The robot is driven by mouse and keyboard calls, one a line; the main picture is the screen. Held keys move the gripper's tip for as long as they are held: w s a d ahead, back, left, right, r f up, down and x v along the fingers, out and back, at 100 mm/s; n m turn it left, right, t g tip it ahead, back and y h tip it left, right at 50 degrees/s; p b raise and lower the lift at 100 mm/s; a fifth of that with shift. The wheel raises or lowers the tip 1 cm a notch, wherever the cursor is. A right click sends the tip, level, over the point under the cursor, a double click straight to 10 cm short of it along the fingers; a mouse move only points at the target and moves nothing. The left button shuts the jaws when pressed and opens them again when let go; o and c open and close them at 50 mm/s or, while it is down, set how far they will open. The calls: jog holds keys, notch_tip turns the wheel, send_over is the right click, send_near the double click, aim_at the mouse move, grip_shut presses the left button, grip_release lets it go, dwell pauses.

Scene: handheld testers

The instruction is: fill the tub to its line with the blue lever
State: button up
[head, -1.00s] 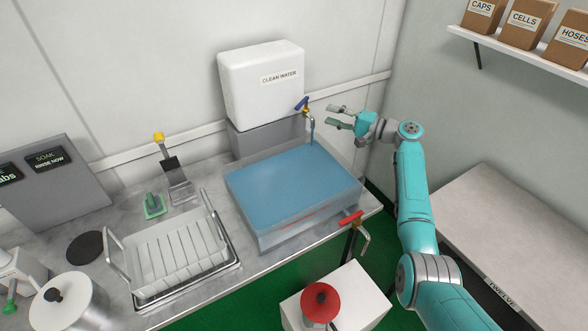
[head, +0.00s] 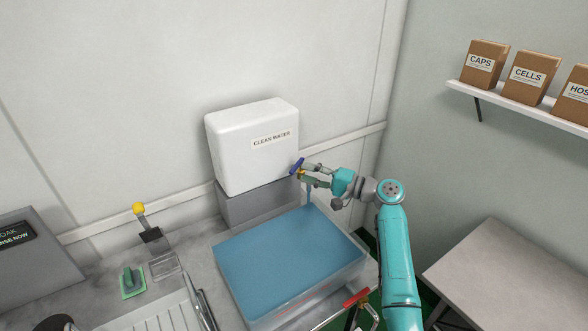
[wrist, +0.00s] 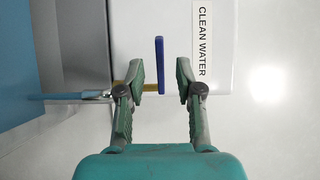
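The blue lever (head: 297,166) sits on the brass tap of the white clean water tank (head: 235,158). In the wrist view the blue lever (wrist: 159,55) appears between my open fingertips, with a gap on each side. My gripper (head: 308,174) is open and empty, just right of the lever; it also shows in the wrist view (wrist: 162,85). A pale blue strip, apparently running water (wrist: 65,96), extends from the spout toward the tub. The clear tub (head: 262,320) below holds blue water (head: 285,252). A red line (head: 300,298) shows low on its front; the level against it is hard to judge.
A red-handled tap (head: 356,298) stands at the tub's front right. A white dish rack (head: 165,312), a green-based item (head: 132,281) and a yellow-knobbed lever (head: 139,209) are left. A side table (head: 505,275) and a shelf of boxes (head: 520,105) are right.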

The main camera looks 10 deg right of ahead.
aim_at(296, 170)
jog(key=shift+x, duration=2.6)
grip_shut()
